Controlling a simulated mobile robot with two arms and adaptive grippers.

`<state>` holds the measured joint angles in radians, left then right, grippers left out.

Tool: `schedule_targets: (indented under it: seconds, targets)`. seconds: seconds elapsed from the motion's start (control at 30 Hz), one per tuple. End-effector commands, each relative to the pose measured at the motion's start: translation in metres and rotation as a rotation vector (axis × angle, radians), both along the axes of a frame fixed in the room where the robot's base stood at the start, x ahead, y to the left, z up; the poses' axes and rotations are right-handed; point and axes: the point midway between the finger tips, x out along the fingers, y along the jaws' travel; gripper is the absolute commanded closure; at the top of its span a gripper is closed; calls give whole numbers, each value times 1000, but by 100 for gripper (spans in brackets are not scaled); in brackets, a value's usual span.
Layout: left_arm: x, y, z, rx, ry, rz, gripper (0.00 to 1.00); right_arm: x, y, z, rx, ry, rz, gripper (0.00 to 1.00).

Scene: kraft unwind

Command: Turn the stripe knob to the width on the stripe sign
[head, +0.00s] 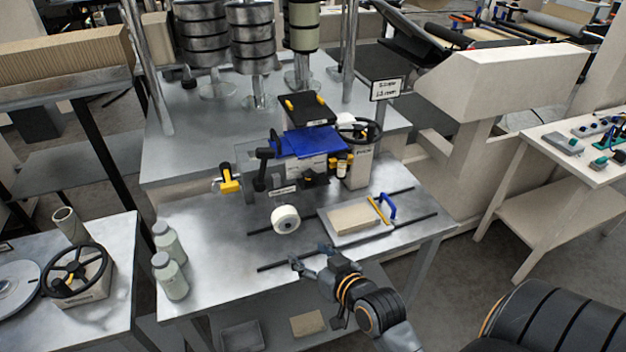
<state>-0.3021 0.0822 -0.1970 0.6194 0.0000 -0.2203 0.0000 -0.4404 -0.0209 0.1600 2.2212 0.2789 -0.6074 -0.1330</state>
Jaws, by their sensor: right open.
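A small white sign (386,89) with two lines of dark text stands on a post behind the work table; the lines seem to end in "mm", but the numbers are too small to read surely. A machine with a blue plate (310,141) stands at the back of the table. A dark knob-like part (316,179) sits low on its front; I cannot tell surely whether it is the stripe knob, and its setting is unreadable. My right gripper (309,256) is open and empty over the table's front edge, well in front of the machine. My left gripper is out of view.
A white roll (285,219) and a tray (357,217) with a blue-handled tool (388,206) lie between my gripper and the machine. Dark rails (290,263) cross the table. Two bottles (171,276) stand at left. A black handwheel (361,130) is at the machine's right.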

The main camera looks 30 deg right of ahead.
Motion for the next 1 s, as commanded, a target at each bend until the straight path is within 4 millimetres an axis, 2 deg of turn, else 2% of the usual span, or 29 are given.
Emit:
schedule_targets:
  seconds: [0.1, 0.2, 0.3, 0.43, 0.57, 1.0]
  targets:
    - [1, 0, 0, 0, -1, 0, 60, 17, -34, 25, 21, -182, -107, 40]
    - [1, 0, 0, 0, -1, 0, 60, 22, -57, 41, 25, -294, -179, 40]
    - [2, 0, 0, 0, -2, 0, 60, 22, -71, 50, 27, -359, -225, 40]
    - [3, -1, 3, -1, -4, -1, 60, 28, -79, 55, 25, -389, -245, 40]
    - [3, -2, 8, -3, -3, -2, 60, 45, -83, 57, 26, -391, -245, 40]
    - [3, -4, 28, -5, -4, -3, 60, 132, -104, 57, 24, -388, -243, 40]
